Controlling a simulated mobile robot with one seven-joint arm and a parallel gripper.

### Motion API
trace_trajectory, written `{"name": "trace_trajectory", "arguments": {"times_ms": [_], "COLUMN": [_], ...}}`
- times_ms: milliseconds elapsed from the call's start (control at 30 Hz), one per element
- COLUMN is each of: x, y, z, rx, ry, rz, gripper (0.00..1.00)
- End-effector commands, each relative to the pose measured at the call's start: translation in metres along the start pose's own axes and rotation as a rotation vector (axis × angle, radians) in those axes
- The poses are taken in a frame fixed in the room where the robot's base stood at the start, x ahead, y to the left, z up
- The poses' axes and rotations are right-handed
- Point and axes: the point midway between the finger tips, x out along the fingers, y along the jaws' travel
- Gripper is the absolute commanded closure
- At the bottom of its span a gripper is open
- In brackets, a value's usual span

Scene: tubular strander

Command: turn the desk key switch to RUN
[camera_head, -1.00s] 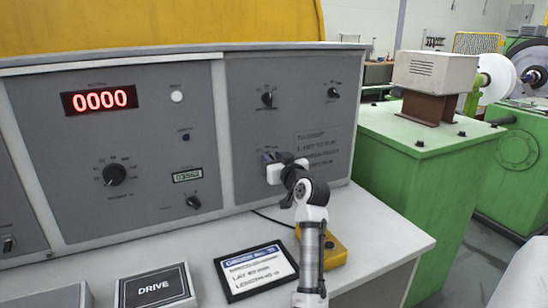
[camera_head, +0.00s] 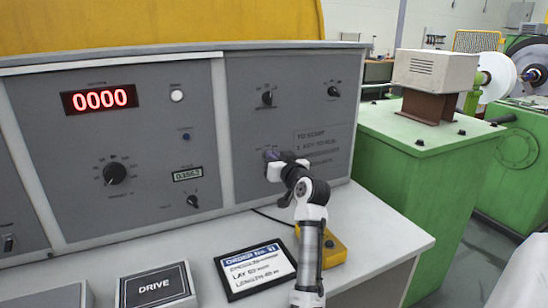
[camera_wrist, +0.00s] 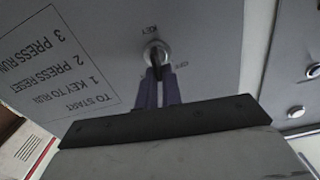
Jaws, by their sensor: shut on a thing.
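The key switch (camera_wrist: 156,54) shows in the wrist view as a round metal lock on the grey desk panel, with a "KEY" label beside it. My gripper (camera_wrist: 158,88) has its two purple fingers close together and shut on the key (camera_wrist: 156,70) at the lock. The fingers hide much of the key, and I cannot read which position it points to. In the head view my gripper (camera_head: 271,157) is against the lower part of the right-hand panel and covers the switch.
A printed start list (camera_wrist: 62,62) beside the switch names key to RUN, reset and run. Other knobs (camera_head: 267,98) sit higher on the panel. A yellow box (camera_head: 334,250) and an order tablet (camera_head: 256,270) lie on the desk below my arm.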

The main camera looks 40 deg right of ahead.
Motion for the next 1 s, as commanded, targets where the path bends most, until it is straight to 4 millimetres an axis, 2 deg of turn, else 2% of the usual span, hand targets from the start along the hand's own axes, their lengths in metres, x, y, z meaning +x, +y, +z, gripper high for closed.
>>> {"name": "trace_trajectory", "arguments": {"times_ms": [600, 1000], "x": [0.0004, 0.0003], "y": [0.0065, 0.0090], "z": [0.0016, 0.0042], "rx": [0.496, 0.676], "ry": [-0.003, -0.004], "rz": [0.000, 0.000], "gripper": [1.00, 1.00]}}
